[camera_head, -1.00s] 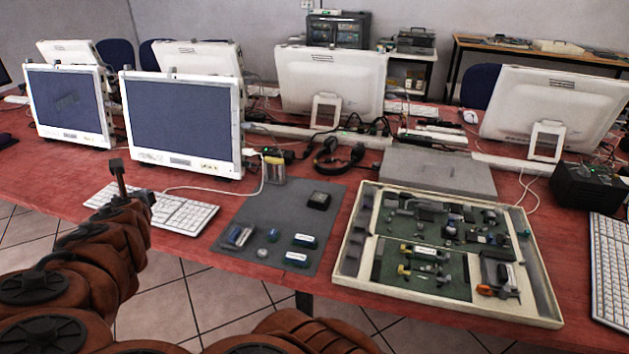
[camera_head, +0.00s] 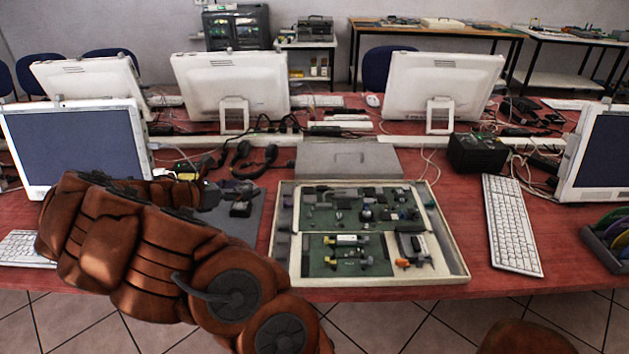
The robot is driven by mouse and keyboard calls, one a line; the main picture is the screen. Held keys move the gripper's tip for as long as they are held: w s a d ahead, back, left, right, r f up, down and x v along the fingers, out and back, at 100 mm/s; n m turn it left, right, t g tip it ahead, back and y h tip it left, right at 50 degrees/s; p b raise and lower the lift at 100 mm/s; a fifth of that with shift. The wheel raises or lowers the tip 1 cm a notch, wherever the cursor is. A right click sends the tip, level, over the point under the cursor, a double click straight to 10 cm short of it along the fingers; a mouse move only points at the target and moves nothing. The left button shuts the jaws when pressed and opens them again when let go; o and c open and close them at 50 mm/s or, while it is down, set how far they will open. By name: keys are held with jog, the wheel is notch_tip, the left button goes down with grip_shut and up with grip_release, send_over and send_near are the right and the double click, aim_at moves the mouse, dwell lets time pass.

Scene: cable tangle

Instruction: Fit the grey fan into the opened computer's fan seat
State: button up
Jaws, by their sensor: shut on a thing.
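The opened computer (camera_head: 459,262) is a shallow cream case lying on the red table, right of centre. Green boards with several small parts fill it, and an orange-tipped part lies at its lower right. I cannot make out which spot is the fan seat. I cannot pick out the grey fan for certain. A dark square part (camera_head: 240,209) sits on the grey mat (camera_head: 249,228) left of the case. My brown arm crosses the lower left and covers most of the mat.
A flat grey box (camera_head: 347,160) lies right behind the case. A black box (camera_head: 478,153) and a white keyboard (camera_head: 512,225) are to the right. Headphones and cables (camera_head: 255,165) lie behind the mat. White monitors (camera_head: 232,90) stand along the back.

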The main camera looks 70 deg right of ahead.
jog(key=s+d+r+m+g+y+p, duration=0.1)
jog(key=s+d+m+g+y, duration=0.35)
jog(key=s, duration=0.65)
jog(key=r+m+g+y+p, duration=0.1)
jog(key=m+g+y, duration=0.2)
jog(key=m, duration=0.2)
send_over(315, 217)
jog(key=shift+n+h, duration=0.25)
jog(key=shift+s+f+b, duration=0.2)
jog(key=shift+f+b, duration=2.3)
jog(key=shift+f, duration=1.2)
jog(key=shift+w+a+f+p, duration=0.15)
jog(key=shift+f+p, duration=0.15)
jog(key=shift+f, duration=0.3)
jog(key=o, duration=1.2)
